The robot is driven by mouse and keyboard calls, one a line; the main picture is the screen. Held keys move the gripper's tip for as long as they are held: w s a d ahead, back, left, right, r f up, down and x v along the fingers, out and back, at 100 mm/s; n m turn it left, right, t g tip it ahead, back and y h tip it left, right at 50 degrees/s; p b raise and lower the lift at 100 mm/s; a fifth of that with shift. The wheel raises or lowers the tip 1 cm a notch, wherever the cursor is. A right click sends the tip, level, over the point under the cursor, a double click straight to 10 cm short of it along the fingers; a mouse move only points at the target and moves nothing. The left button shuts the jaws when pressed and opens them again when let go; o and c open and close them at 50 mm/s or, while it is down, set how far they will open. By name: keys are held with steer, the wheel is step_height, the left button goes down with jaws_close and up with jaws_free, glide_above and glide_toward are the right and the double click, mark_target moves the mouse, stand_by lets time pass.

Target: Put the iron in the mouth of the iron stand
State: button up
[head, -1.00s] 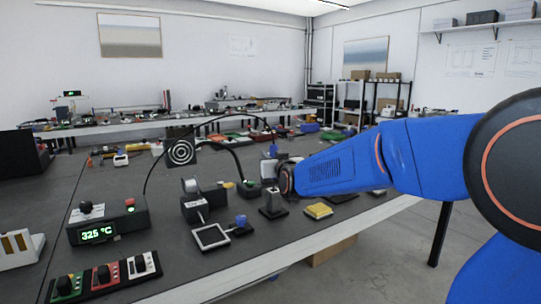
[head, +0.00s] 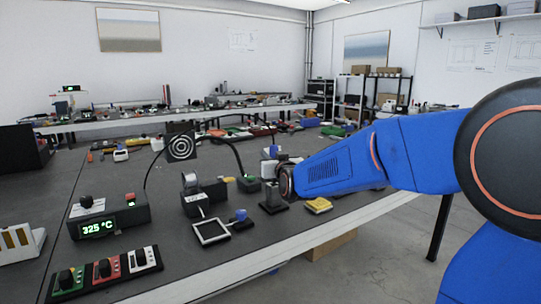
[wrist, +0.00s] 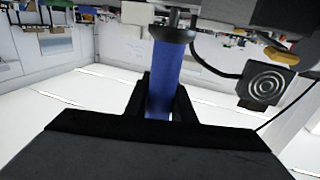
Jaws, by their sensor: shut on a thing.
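The iron has a blue handle (wrist: 168,75) with a dark collar and a metal shaft past it, seen in the wrist view. My gripper (wrist: 160,100) has its dark fingers on either side of the handle and is shut on it. In the head view the upper part of the blue handle (head: 272,151) shows upright just behind the end of my arm. The fingers and the iron's tip are hidden there. A dark block with a short post, likely the iron stand (head: 273,197), stands just below and left of my arm's end. Its mouth cannot be made out.
A yellow sponge (head: 318,205) lies right of the stand, near the bench edge. A station reading 325 °C (head: 108,217) stands left, with a thin cable arching towards the iron. A solder-reel block (head: 203,195), a framed pad (head: 211,232) and a round-vented fan (head: 181,148) are nearby.

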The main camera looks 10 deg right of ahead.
steer(key=shift+f, duration=0.65)
steer(key=o, duration=1)
steer(key=shift+o, duration=0.2)
steer(key=s, duration=1.7)
steer(key=shift+s+d, duration=0.2)
steer(key=shift+d, duration=0.25)
step_height(320, 180, up, 10)
